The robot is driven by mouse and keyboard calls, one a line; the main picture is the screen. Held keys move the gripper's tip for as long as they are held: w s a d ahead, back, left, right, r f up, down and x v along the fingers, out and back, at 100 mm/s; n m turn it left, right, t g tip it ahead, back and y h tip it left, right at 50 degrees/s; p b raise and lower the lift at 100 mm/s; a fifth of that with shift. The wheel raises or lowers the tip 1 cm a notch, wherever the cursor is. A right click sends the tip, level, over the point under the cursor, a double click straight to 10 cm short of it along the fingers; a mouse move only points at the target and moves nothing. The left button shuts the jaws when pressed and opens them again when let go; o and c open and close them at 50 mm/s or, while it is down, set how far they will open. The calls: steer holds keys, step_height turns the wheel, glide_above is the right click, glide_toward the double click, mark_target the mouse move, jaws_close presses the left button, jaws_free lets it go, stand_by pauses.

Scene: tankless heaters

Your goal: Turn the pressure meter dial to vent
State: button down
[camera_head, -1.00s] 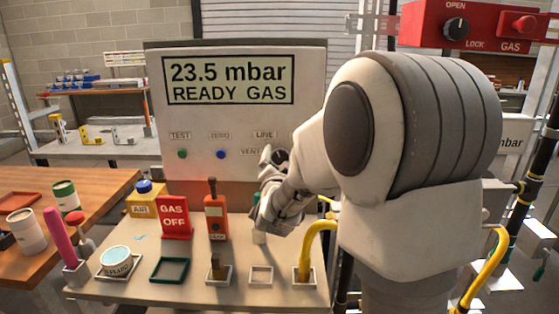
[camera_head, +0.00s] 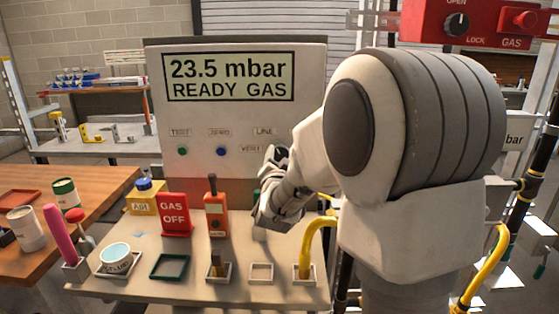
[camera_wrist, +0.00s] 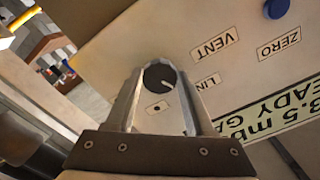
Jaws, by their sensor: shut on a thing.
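The pressure meter (camera_head: 300,110) is a grey panel whose screen (camera_head: 228,77) reads "23.5 mbar READY GAS". Its round dark dial (camera_wrist: 160,76) shows in the wrist view between the two fingers of my gripper (camera_wrist: 161,85). The fingers are shut on the dial's sides. A short pale mark shows on the dial's face. The VENT label (camera_wrist: 214,45) and the LINE label (camera_wrist: 205,81) lie to the dial's right in that tilted view. In the head view my gripper (camera_head: 276,157) is at the panel's lower right and hides most of the dial.
A red gas box (camera_head: 486,22) is at upper right. A green button and a blue button sit on the panel.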

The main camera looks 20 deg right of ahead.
steer(key=n+b, duration=0.1)
steer(key=n, duration=0.2)
steer(key=shift+n+b, duration=0.4)
steer(key=n, duration=0.4)
steer(key=shift+d+b, duration=0.1)
steer(key=shift+b, duration=0.2)
steer(key=shift+n, duration=0.3)
steer(key=shift+c, duration=1.3)
jaws_free()
steer(key=b+v, duration=0.4)
steer(key=v, duration=1.3)
steer(key=shift+s, duration=0.2)
